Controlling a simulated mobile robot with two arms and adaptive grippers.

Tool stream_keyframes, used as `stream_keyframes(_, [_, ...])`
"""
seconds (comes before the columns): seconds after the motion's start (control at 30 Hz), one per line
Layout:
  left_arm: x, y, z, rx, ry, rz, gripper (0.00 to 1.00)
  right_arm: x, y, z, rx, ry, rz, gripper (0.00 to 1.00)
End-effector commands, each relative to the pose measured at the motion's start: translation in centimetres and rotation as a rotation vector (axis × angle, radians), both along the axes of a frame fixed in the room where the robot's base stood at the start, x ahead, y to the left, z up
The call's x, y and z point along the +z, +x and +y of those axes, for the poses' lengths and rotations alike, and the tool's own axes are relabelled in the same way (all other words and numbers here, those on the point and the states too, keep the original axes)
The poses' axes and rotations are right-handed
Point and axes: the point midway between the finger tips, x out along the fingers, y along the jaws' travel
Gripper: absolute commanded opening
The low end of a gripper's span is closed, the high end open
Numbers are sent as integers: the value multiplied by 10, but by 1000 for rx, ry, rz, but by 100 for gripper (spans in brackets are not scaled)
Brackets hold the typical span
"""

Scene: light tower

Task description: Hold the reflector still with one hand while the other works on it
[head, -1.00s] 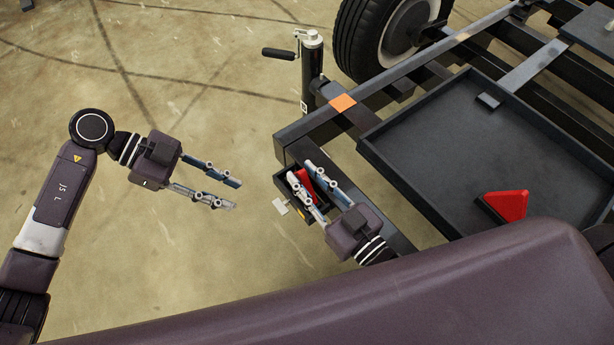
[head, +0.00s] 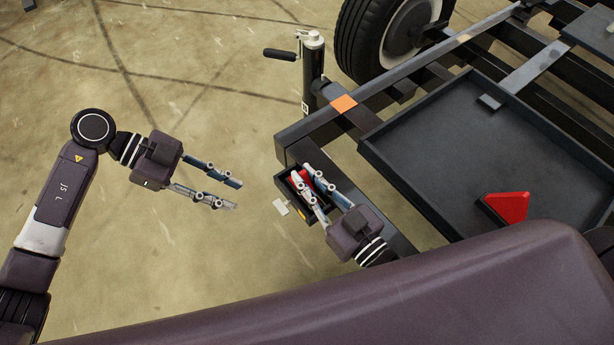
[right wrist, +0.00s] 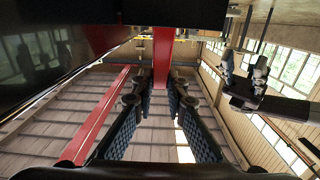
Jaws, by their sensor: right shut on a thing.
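A red reflector (head: 294,181) sits in a small black housing (head: 290,198) at the near end of the trailer frame, partly hidden by my fingers. My right gripper (head: 301,171) reaches over the housing, its fingers shut on the reflector. In the right wrist view the red reflector (right wrist: 162,55) shows between the fingertips of this gripper (right wrist: 161,85). My left gripper (head: 239,196) is open and empty, to the left of the housing and apart from it. It also shows at the right of the right wrist view (right wrist: 243,65).
A black tray (head: 440,150) on the trailer holds a red triangle (head: 508,206) on a dark base. A jack post (head: 313,75) with a crank handle and a wheel (head: 385,40) stand behind. A small pale plate (head: 280,206) juts left of the housing.

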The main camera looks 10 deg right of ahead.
Motion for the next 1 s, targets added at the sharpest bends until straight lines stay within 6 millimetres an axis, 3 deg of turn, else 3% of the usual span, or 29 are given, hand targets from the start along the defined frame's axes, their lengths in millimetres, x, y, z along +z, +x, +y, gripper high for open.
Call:
stream_keyframes(0.4, [0,0,0,0,0,0,29,0,0,0,0,0,0,0])
stream_keyframes(0.57, [-1,-2,-3,2,-17,4,44,0,0,0,0,0,-1,0])
stream_keyframes(0.63, [-4,-7,-7,8,-49,10,49,0,0,0,0,0,-1,0])
stream_keyframes(1.0, [-20,-45,-39,185,-432,47,49,0,0,0,0,0,-1,0])
